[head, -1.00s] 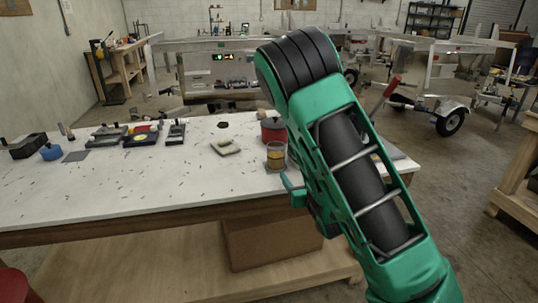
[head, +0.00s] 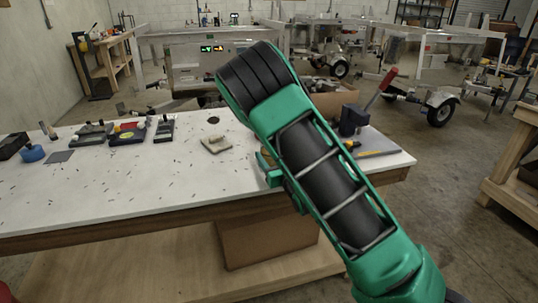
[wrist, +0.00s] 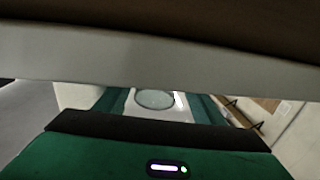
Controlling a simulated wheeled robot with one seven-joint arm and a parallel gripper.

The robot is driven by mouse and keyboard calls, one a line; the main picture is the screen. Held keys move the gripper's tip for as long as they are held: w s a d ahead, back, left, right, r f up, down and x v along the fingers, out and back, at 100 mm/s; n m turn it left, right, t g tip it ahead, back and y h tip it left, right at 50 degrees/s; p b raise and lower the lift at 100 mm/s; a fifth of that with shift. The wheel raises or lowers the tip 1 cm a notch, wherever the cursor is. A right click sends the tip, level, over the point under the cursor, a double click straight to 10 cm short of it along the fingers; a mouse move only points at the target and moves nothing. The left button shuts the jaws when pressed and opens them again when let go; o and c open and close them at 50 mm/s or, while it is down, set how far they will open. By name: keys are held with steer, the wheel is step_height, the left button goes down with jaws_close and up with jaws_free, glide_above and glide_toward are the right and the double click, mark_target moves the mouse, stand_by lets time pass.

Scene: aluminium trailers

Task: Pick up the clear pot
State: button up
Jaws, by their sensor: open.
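The clear pot is almost wholly hidden behind my green arm in the head view; only what seems an amber sliver (head: 266,151) shows at the arm's left edge, on the white table (head: 120,185). My gripper (head: 268,171) shows only in part, as green pieces low beside the arm near the table's front edge. It is open, and nothing is seen held in it. The wrist view shows a pale band under a brown one across the top, probably the table's edge, with green housing below.
Black trays (head: 92,134) and a blue pot (head: 32,153) stand further left. A dark block (head: 352,120) stands right of the arm. The table's front left is clear apart from small scraps.

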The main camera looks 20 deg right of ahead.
steer(key=shift+w+d+r, duration=0.1)
steer(key=shift+w+r, duration=0.15)
steer(key=shift+w, duration=1.55)
steer(key=shift+a, duration=0.2)
steer(key=c, duration=1)
steer(key=shift+c, duration=0.2)
